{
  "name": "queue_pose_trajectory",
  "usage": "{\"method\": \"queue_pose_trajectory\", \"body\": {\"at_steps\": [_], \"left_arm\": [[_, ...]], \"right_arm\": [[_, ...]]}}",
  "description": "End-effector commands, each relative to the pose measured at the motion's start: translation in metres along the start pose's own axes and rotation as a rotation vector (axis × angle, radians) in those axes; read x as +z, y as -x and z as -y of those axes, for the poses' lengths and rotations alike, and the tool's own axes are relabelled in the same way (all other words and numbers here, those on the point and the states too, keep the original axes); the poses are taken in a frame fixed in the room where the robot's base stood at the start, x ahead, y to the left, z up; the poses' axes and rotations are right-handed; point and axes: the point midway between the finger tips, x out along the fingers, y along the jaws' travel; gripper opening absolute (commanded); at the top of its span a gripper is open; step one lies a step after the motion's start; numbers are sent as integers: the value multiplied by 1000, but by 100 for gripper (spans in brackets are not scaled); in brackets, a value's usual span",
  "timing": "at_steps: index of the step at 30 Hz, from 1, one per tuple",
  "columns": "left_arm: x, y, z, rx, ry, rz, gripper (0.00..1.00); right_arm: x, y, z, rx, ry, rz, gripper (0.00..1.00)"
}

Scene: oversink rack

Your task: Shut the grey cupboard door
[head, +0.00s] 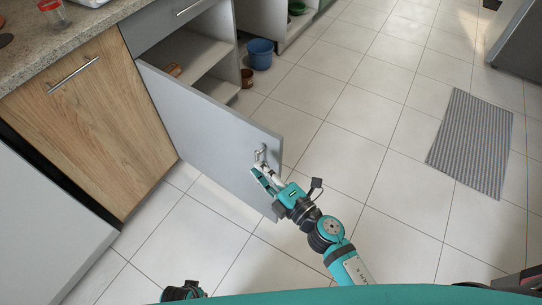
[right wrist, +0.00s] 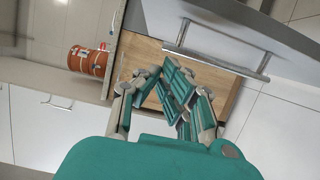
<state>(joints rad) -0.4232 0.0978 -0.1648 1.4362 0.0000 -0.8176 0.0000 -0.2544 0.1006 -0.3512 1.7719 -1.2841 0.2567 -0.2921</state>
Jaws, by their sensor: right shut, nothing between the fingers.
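The grey cupboard door (head: 205,125) stands swung open in the head view, hinged at its left side, with its outer face towards me. A small handle (head: 261,152) sits near its free edge. My right gripper (head: 260,170) is shut and empty, at the outer face just below this handle. Whether it touches the door I cannot tell. In the right wrist view the shut fingers (right wrist: 168,78) point at a wooden panel and a grey panel with a bar handle (right wrist: 215,60).
The open cupboard (head: 192,52) has a shelf with a brown item on it. A blue bucket (head: 260,53) and a brown pot (head: 247,78) stand on the floor beyond the door. A wooden cupboard front (head: 95,120) is at left. The tiled floor at right is clear around a striped mat (head: 472,143).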

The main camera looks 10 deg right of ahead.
Motion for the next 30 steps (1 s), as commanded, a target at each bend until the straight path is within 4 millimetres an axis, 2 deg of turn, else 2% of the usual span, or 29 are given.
{"method": "queue_pose_trajectory", "body": {"at_steps": [1,3,9,24,28,30], "left_arm": [[2,-1,0,0,0,2,0],[1,-2,0,0,0,0,0],[-1,0,0,0,0,-2,0],[-1,0,0,-1,0,-1,0],[-1,-1,1,-1,0,4,0],[-10,8,0,0,2,-9,0]], "right_arm": [[0,-11,-2,2,1,0,0],[15,-11,0,-1,4,1,0],[34,-15,1,-1,0,0,0],[40,-16,1,-1,-1,-2,0],[48,-16,1,-1,1,-13,0],[56,-16,2,-2,4,-25,0]]}}
